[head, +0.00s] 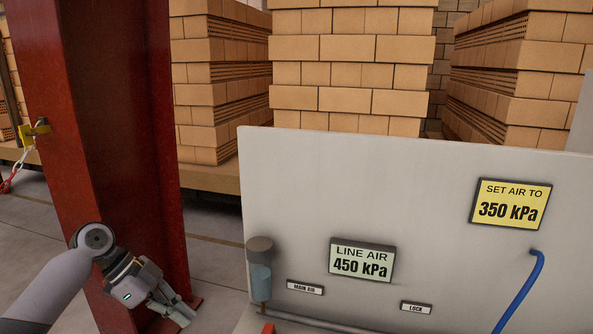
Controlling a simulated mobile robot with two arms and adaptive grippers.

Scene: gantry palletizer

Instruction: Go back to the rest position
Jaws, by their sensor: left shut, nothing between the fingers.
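My left gripper (178,312) is at the lower left, in front of the foot of a red steel column. Its fingers point down and to the right, and it is shut with nothing in it. It is apart from the grey panel (430,210) to its right. My right gripper is not in view.
The panel carries a "LINE AIR 450 kPa" display (362,261), a yellow "SET AIR TO 350 kPa" sign (510,204), a filter bowl (260,280) and a blue hose (520,290). The red column (110,130) stands at left. Brick stacks (350,70) fill the back.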

